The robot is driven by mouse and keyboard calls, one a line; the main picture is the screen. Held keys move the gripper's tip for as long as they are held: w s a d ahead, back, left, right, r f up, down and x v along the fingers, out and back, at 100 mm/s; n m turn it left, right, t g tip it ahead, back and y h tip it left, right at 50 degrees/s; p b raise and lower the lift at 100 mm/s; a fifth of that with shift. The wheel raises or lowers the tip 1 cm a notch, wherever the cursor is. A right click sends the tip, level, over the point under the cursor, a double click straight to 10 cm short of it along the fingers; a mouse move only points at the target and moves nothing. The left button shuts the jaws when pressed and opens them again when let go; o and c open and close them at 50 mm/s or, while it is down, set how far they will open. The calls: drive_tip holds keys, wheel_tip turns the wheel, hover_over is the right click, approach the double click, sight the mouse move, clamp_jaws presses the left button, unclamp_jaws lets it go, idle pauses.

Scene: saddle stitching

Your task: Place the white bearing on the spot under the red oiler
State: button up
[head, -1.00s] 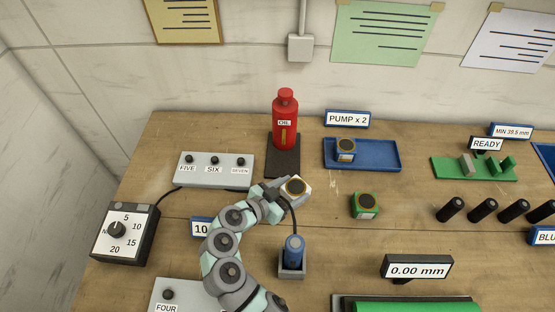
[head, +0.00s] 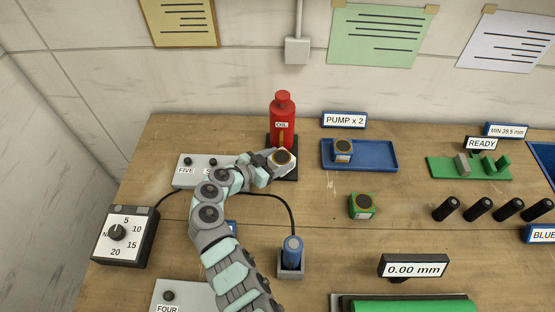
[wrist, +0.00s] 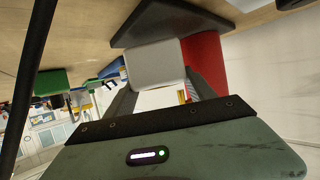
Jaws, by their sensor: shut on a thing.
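The white bearing (head: 282,160), a small block with a dark disc and a gold ring on top, is in my gripper (head: 266,163). My gripper is shut on it in front of the red oiler (head: 283,120), over the oiler's dark base plate (head: 290,174). In the wrist view the white bearing (wrist: 153,63) sits between the fingers, close to the dark plate (wrist: 165,22). The red oiler (wrist: 203,62) is just beside it there. I cannot tell whether the bearing touches the plate. The gripper and bearing hide much of the plate.
A blue tray (head: 380,156) holding a blue-sided bearing (head: 343,151) stands right of the oiler. A green bearing (head: 362,206) lies on the open table in front of it. A button box (head: 186,174) is left, partly behind my arm. A blue tool stands in a holder (head: 291,270).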

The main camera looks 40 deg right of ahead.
drive_tip(key=shift+w+d, duration=0.2)
drive_tip(key=shift+w, duration=0.25)
drive_tip(key=shift+f, duration=0.7)
drive_tip(key=shift+f, duration=0.2)
drive_tip(key=o, duration=1.8)
drive_tip(key=shift+r, duration=0.2)
drive_tip(key=b+v, duration=0.1)
drive_tip(key=v, duration=1.1)
drive_tip(key=shift+a+f, duration=0.1)
